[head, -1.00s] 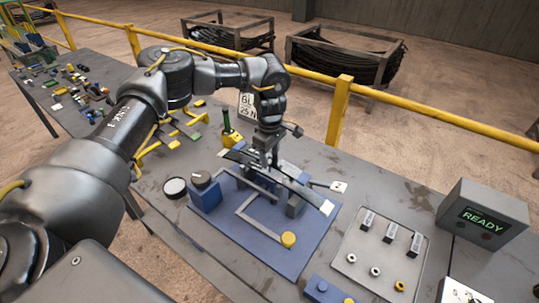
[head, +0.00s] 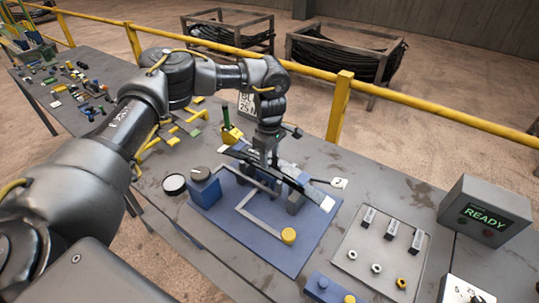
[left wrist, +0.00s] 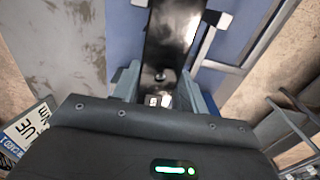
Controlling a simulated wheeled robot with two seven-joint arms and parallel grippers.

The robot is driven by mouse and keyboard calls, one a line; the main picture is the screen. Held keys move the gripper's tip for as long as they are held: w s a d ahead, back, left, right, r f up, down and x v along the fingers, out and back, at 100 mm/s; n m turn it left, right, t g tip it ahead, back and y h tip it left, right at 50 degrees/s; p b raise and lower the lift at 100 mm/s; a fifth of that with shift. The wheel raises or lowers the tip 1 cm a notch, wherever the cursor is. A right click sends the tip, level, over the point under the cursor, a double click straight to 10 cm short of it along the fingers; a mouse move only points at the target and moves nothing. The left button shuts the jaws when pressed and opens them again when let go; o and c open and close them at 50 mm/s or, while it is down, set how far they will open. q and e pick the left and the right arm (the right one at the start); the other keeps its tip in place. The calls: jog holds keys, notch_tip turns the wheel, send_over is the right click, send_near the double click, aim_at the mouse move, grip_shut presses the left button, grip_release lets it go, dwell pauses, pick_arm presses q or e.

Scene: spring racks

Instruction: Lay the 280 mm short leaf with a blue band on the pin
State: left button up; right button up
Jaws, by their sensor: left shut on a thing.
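My left gripper (head: 266,158) is shut on a dark, glossy leaf (head: 304,186) over the blue fixture plate (head: 262,252). The leaf runs from upper left to lower right, with a pale end at lower right. In the left wrist view the leaf (left wrist: 172,35) runs away from between the jaws (left wrist: 158,98), with a small round spot and a pale mark near them. I cannot make out a blue band. The pin is hidden or too small to tell. I cannot tell whether the leaf touches the fixture below. My right gripper is out of view.
A blue block with a dark knob (head: 203,185) stands left of the leaf. A yellow button (head: 288,236) is at the plate's front. A pale tray (head: 360,262) with small parts and a READY box (head: 484,217) are at right. A yellow rail (head: 430,104) runs behind.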

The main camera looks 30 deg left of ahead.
pick_arm(q)
jog(key=shift+f+b, duration=0.65)
jog(key=shift+f, duration=0.4)
jog(key=o, duration=1.6)
jog(key=shift+o, duration=0.2)
jog(key=shift+r, duration=0.15)
jog(key=shift+r+p, duration=2.45)
jog(key=shift+r, duration=0.95)
jog(key=shift+f, duration=0.1)
